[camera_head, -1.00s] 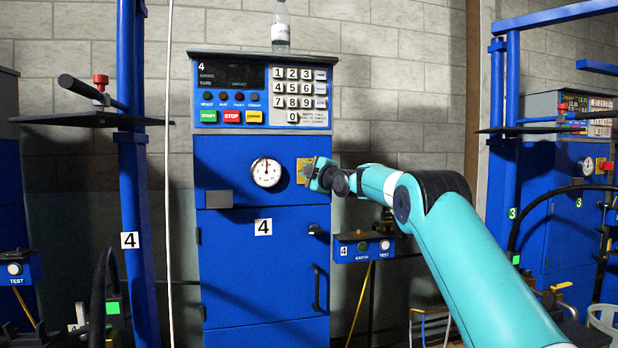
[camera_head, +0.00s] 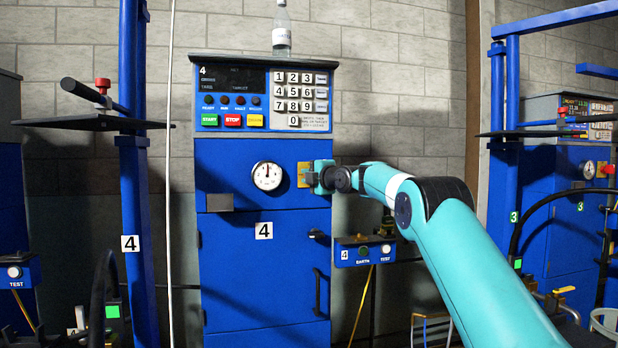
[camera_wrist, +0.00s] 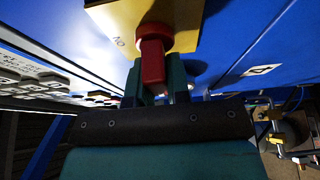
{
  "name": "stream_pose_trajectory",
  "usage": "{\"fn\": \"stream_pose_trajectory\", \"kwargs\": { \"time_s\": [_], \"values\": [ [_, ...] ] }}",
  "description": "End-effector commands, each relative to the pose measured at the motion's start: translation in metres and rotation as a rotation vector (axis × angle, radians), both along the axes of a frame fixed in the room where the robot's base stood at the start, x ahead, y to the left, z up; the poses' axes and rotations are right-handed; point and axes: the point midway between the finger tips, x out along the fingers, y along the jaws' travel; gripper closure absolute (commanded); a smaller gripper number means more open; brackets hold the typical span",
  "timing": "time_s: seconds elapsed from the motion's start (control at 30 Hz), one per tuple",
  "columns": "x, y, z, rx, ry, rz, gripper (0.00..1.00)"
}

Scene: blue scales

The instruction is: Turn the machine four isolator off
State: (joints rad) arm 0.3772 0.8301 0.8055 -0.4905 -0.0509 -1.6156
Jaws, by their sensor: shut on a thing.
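The machine four cabinet (camera_head: 225,260) is blue and carries number 4 labels. Its isolator has a yellow plate (camera_head: 303,174) beside the round gauge, mostly covered by my gripper in the head view. In the wrist view the yellow plate (camera_wrist: 120,25) shows a word that looks like "ON" near the red isolator handle (camera_wrist: 152,62). My gripper (camera_wrist: 155,85) has its two teal fingers on either side of the red handle, shut on it. In the head view my gripper (camera_head: 318,177) is at the plate, reaching in from the right.
A white pressure gauge (camera_head: 267,175) is just left of the isolator. A keypad panel (camera_head: 262,97) with a bottle (camera_head: 281,30) on top is above. An earth button box (camera_head: 364,250) stands below my arm. Machine three (camera_head: 570,210) is at the right.

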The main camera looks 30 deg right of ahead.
Motion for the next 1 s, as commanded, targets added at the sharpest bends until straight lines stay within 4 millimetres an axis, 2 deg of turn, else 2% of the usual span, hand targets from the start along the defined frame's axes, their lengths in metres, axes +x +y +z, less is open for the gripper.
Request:
{"fn": "stream_pose_trajectory", "kwargs": {
  "time_s": [0.1, 0.13, 0.23, 0.53, 0.67, 0.83, 1.0],
  "values": [
    [0.000, 0.001, 0.000, -0.002, 0.001, 0.000, 1.00],
    [0.000, 0.001, 0.000, -0.002, 0.000, 0.000, 0.81],
    [0.000, 0.001, 0.000, -0.001, 0.000, 0.000, 0.58],
    [-0.001, 0.000, 0.000, 0.000, 0.000, 0.000, 0.57],
    [-0.008, -0.001, -0.001, 0.000, -0.001, 0.000, 0.57],
    [-0.033, -0.004, -0.003, 0.000, -0.001, -0.002, 0.57],
    [-0.070, -0.009, -0.002, -0.001, -0.001, -0.003, 0.57]
  ]
}}
